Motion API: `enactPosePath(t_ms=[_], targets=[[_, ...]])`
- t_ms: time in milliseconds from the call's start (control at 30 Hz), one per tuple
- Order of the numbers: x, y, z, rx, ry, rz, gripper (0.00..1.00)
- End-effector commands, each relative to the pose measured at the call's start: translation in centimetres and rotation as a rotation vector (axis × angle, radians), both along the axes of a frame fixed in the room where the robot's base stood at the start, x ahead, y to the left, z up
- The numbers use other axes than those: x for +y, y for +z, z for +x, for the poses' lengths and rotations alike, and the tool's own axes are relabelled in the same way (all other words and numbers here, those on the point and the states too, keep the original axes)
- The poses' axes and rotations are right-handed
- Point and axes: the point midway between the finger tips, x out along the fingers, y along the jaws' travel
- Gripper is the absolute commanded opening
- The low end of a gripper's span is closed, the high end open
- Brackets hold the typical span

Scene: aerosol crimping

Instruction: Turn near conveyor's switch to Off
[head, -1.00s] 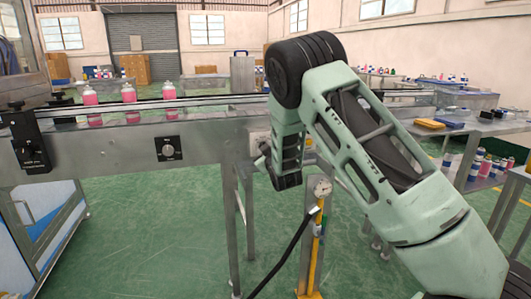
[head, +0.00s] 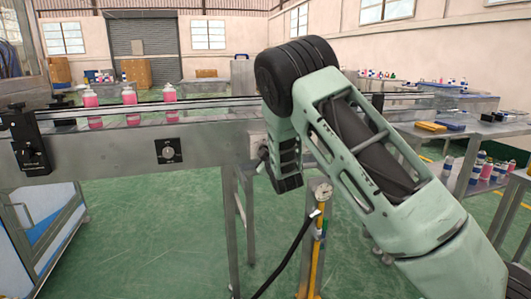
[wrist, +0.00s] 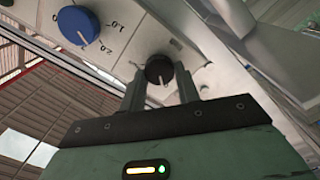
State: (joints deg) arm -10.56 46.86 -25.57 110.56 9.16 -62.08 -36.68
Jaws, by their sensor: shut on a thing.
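In the wrist view, my gripper (wrist: 160,84) has its two fingers on either side of a round black switch knob (wrist: 158,69) with a pale pointer line, and is shut on it. The knob sits on a light panel (wrist: 150,38); small markings beside it are too small to read. A blue dial (wrist: 79,25) with a 1.0 and 2.0 scale is up and left of it. In the head view, my wrist hangs in front of the near conveyor (head: 212,143), beside a pale control box (head: 256,146) that it partly covers. The fingertips are hidden there.
Another knob on a black plate (head: 168,151) is on the conveyor's side, left of my arm. Pink bottles (head: 129,95) stand on the belt. A yellow post with a gauge (head: 321,205) and a black hose (head: 290,252) stand close below my arm.

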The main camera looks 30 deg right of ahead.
Motion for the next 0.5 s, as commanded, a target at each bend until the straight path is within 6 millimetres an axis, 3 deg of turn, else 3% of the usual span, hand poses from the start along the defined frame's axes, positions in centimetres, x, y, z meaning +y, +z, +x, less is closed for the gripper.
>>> enactPosePath(t_ms=[33,67,133,500], targets=[[0.06,-0.08,-0.02,0.002,0.001,-0.001,0.09],[0.06,-0.08,-0.02,0.002,0.001,-0.001,0.35],[0.06,-0.08,-0.02,0.002,0.001,-0.001,0.54],[0.15,-0.04,-0.41,0.002,0.000,0.001,0.54]])
